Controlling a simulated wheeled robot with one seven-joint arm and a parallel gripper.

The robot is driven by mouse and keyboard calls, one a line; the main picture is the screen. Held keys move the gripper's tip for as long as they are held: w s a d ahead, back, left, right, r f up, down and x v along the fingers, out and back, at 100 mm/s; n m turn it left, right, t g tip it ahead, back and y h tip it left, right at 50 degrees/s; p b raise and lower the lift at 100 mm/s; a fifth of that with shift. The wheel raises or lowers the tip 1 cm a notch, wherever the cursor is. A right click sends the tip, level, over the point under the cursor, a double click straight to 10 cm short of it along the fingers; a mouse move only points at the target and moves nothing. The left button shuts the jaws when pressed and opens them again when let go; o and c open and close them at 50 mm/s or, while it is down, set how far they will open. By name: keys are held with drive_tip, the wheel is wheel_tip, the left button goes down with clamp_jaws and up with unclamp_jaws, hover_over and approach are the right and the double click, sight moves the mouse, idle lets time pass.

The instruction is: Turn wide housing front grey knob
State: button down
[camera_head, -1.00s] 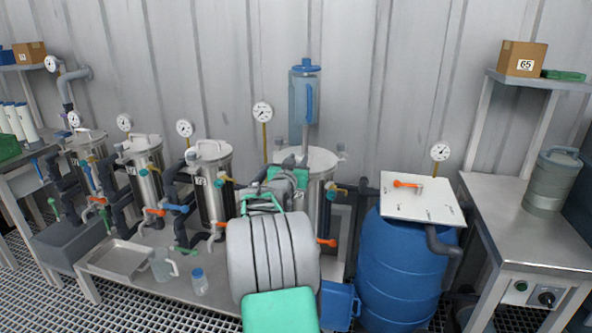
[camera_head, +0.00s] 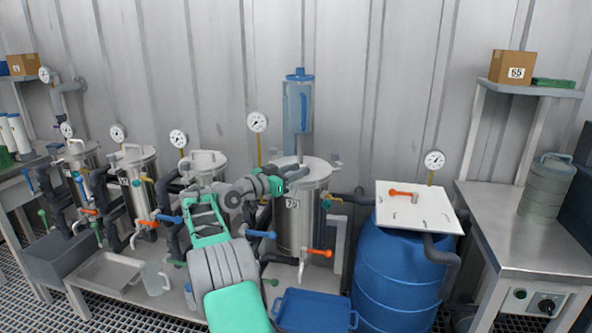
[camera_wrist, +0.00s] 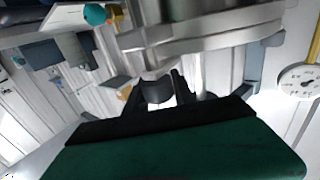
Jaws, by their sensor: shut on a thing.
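The wide housing (camera_head: 297,228) is the broad steel vessel with label 75 in the middle of the head view, with a flat lid on top. My gripper (camera_wrist: 160,92) is at the front edge of that lid. In the wrist view its dark fingers close around the front grey knob (camera_wrist: 156,89), just under the lid rim (camera_wrist: 200,42). In the head view my gripper (camera_head: 284,180) and wrist cover the knob.
A clear cylinder with a blue cap (camera_head: 298,105) rises behind the housing. An orange-handled valve (camera_head: 318,253) and a blue-handled valve (camera_head: 262,234) sit low at its front. A gauge (camera_head: 257,123) stands behind; a blue barrel (camera_head: 395,270) is at right.

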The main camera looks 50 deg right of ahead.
idle(0.3)
drive_tip(key=c, duration=1.1)
unclamp_jaws()
drive_tip(key=shift+o, duration=0.2)
drive_tip(key=w+a, duration=0.1)
drive_tip(key=a, duration=0.6)
drive_tip(key=shift+w+a, duration=0.3)
